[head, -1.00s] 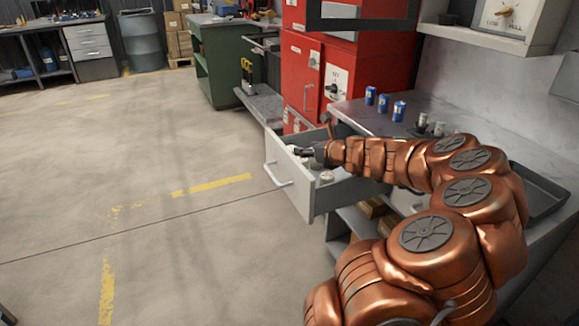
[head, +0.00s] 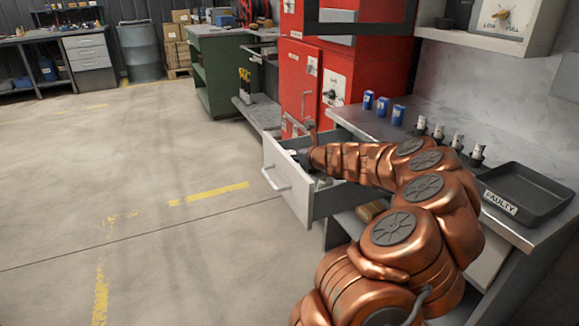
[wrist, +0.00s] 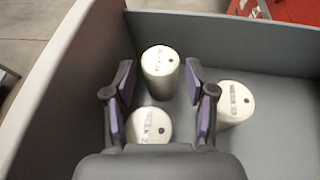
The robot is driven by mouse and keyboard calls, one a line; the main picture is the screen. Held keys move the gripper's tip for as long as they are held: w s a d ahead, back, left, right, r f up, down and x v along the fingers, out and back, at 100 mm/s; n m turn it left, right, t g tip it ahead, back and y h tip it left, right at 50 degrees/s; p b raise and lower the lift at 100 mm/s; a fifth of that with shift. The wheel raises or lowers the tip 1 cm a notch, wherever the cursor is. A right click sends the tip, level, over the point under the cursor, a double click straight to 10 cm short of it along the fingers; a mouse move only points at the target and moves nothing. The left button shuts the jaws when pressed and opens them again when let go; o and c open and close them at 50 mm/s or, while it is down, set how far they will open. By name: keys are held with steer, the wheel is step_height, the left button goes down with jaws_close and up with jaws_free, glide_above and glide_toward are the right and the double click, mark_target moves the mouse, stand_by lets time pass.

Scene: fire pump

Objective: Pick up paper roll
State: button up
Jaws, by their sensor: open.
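Three short white cylinders with printed labels stand in the open drawer; they look like paper rolls. In the wrist view, one paper roll (wrist: 160,73) is between the fingertips, a nearer roll (wrist: 149,126) sits between the finger bases, and another roll (wrist: 235,104) is outside the right finger. My gripper (wrist: 159,80) is open, with purple-padded fingers on either side of the far roll; I cannot tell whether they touch it. In the head view my gripper (head: 304,158) is down inside the drawer (head: 290,192), largely hidden by the drawer front and my arm.
The drawer walls stand close around my gripper. On the bench (head: 365,122) are blue cans (head: 383,105), several white cylinders in dark holders (head: 438,133) and a dark tray marked FAULTY (head: 535,192). A red cabinet (head: 310,80) stands behind. The floor at left is clear.

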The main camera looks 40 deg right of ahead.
steer(key=shift+w+d+f, duration=0.1)
steer(key=shift+w+f, duration=0.1)
steer(key=shift+w, duration=0.35)
steer(key=c, duration=0.9)
